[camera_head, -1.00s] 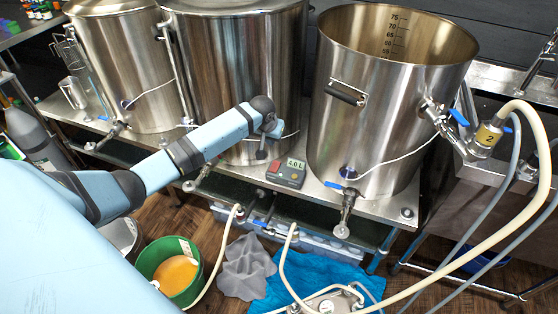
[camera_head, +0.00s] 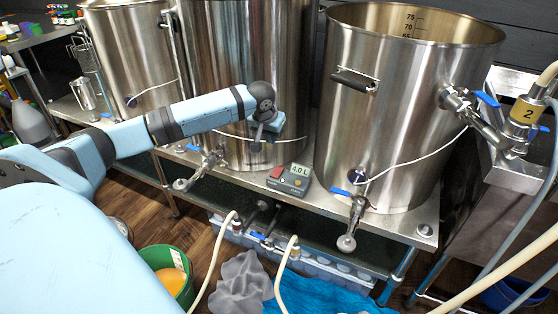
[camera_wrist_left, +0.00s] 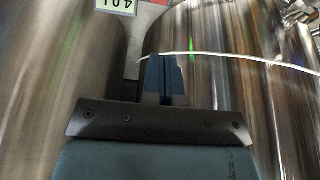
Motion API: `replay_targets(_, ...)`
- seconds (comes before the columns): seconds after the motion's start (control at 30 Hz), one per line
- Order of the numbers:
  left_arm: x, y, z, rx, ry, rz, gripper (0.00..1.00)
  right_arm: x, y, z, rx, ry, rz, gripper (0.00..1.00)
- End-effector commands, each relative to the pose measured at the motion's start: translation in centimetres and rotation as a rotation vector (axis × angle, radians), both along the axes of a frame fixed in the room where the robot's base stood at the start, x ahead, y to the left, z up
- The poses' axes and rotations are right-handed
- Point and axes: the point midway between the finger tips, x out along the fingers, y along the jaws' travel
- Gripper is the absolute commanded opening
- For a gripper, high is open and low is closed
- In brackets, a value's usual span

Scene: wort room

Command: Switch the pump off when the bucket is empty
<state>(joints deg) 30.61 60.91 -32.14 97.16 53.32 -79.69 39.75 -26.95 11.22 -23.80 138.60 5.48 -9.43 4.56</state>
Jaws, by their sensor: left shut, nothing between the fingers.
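A small grey control box (camera_head: 289,180) with a red button (camera_head: 277,172) and a display reading 4.0 L sits on the steel stand between two kettles. My left gripper (camera_head: 257,142) is shut and empty, up and left of the box, in front of the middle kettle. In the left wrist view its fingers (camera_wrist_left: 164,80) are together, and the display (camera_wrist_left: 115,5) shows upside down at the top edge. The green bucket (camera_head: 184,291) is on the floor at lower left, cut by the frame; orange liquid (camera_head: 163,277) still shows in it. My right gripper is not in view.
The right kettle (camera_head: 395,115), with a valve (camera_head: 349,200), stands close to the box. The middle kettle (camera_head: 245,60) is behind my gripper. Hoses (camera_head: 286,270) run below the stand past a grey cloth (camera_head: 240,284) and a blue cloth (camera_head: 325,292).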

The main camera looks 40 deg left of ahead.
Motion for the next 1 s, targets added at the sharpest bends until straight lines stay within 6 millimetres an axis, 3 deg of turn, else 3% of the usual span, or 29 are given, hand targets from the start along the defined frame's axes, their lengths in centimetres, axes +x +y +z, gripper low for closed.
replay_targets(0.27,0.3,0.1,-1.1,0.000,0.001,0.000,0.00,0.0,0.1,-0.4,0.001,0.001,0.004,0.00)
replay_targets(0.4,1.0,0.3,-3.5,0.000,0.000,0.000,0.00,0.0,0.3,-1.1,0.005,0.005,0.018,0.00)
replay_targets(0.8,3.4,1.1,-11.4,0.001,0.000,0.000,0.00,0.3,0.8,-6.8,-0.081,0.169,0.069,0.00)
replay_targets(1.0,3.6,1.1,-13.2,0.001,0.000,-0.001,0.00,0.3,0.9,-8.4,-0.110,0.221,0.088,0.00)
